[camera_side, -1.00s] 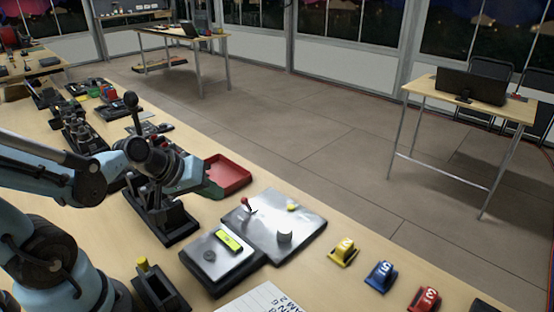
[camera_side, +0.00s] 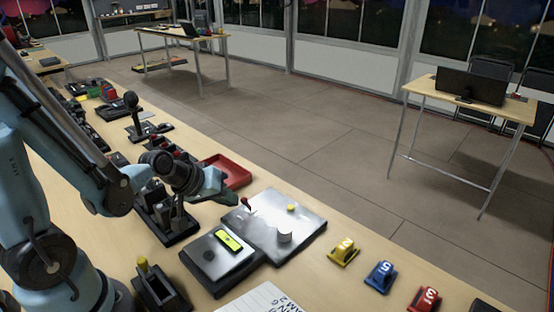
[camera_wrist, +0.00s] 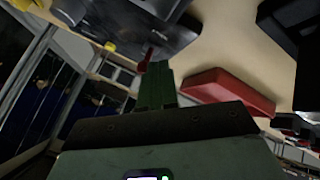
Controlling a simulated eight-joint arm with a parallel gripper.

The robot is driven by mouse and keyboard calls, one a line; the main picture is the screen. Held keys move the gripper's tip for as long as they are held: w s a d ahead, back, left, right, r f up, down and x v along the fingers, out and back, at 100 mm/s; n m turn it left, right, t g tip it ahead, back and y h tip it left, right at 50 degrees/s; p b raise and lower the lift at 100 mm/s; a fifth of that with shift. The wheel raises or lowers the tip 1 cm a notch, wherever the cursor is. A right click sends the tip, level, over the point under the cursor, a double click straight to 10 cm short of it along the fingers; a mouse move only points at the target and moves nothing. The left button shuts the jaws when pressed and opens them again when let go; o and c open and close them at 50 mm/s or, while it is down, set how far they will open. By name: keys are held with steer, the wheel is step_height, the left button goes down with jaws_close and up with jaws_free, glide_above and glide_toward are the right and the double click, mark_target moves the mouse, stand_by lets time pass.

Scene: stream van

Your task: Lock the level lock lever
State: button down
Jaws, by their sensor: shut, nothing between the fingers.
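A small red-tipped lever (camera_side: 245,201) stands on the left part of a silver metal plate (camera_side: 262,222), which also carries a yellow knob (camera_side: 291,207) and a grey cylinder (camera_side: 285,236). My gripper (camera_side: 230,194) is shut and empty, its green fingers just left of the lever in the side view. In the wrist view my fingertips (camera_wrist: 157,70) lie just below and right of the red lever (camera_wrist: 146,57). Contact cannot be told.
A red tray (camera_side: 231,172) lies just behind my gripper and shows at right in the wrist view (camera_wrist: 235,92). Yellow (camera_side: 343,250), blue (camera_side: 381,276) and red (camera_side: 424,299) numbered blocks sit right of the plate. A black stand (camera_side: 167,220) is below my wrist.

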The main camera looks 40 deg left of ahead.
steer(key=shift+w+r+g, duration=0.3)
steer(key=shift+w+g, duration=0.25)
steer(key=shift+g, duration=0.35)
stand_by(0.7)
steer(key=shift+w+r+g, duration=0.3)
steer(key=shift+w+g, duration=0.3)
steer(key=shift+g, duration=0.3)
steer(key=w+g, duration=0.1)
steer(key=g, duration=0.1)
steer(key=w+g, duration=0.1)
steer(key=shift+w+r+g, duration=0.15)
steer(key=shift+r+g, duration=0.15)
steer(key=shift+g, duration=0.1)
steer(key=shift+r, duration=0.1)
steer(key=shift+r, duration=0.7)
step_height(320, 180, up, 10)
steer(key=w, duration=0.1)
steer(key=shift+a, duration=0.35)
